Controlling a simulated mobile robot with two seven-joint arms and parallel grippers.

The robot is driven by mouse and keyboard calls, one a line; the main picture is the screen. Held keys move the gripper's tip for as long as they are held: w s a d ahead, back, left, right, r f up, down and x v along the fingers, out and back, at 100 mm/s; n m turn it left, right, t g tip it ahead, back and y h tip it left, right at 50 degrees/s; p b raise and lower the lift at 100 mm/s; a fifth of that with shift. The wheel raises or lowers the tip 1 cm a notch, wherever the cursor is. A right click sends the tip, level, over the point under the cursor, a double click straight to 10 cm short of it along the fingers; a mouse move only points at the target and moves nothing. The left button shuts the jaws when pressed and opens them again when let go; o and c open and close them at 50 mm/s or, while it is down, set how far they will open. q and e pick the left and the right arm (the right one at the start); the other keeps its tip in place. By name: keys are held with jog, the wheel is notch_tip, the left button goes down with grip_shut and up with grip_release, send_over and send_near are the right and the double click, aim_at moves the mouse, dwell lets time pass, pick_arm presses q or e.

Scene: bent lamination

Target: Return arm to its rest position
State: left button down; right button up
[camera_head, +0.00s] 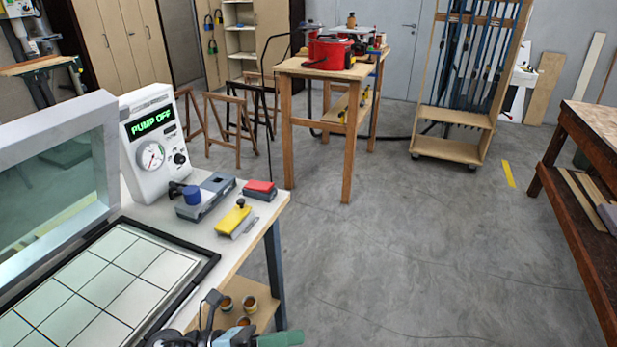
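Dark parts that look like my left gripper (205,322) show at the bottom edge of the head view, beside the right edge of the white-topped table (238,248). They are small and cut off by the frame, so I cannot tell whether the fingers are open or shut, or whether they hold anything. My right gripper and arm are not in view.
The table bears a framed grid panel (105,280), a raised clear lid (60,185), a pump box (152,143) reading "PUMP OFF", a yellow tool (233,219) and a red-topped block (260,190). Small jars (250,304) stand below. The middle floor is clear.

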pick_arm(q)
jog(key=s+a+f+n+t+y, duration=0.2)
jog(key=a+f+n+t+y, duration=0.4)
jog(key=n, duration=0.9)
jog(key=s+a+f+n+t+y, duration=0.1)
jog(key=a+f+n+t+y, duration=0.5)
jog(key=n, duration=0.9)
jog(key=s+a+f+n+g+y, duration=0.2)
jog(key=s+f+n, duration=0.3)
jog(key=s, duration=0.3)
jog(key=s+a+f+n+g+y+p, duration=0.1)
jog(key=s+a+f+n+g+y, duration=0.1)
jog(key=s+f+n, duration=0.3)
jog(key=s+f+g+y, duration=0.1)
jog(key=s+f, duration=0.2)
jog(key=shift+a+f+g, duration=0.25)
jog(key=shift+a+g, duration=0.1)
jog(key=shift+g, duration=0.05)
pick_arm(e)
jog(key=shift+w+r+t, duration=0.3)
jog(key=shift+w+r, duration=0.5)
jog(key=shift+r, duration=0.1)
pick_arm(q)
jog(key=shift+a, duration=0.1)
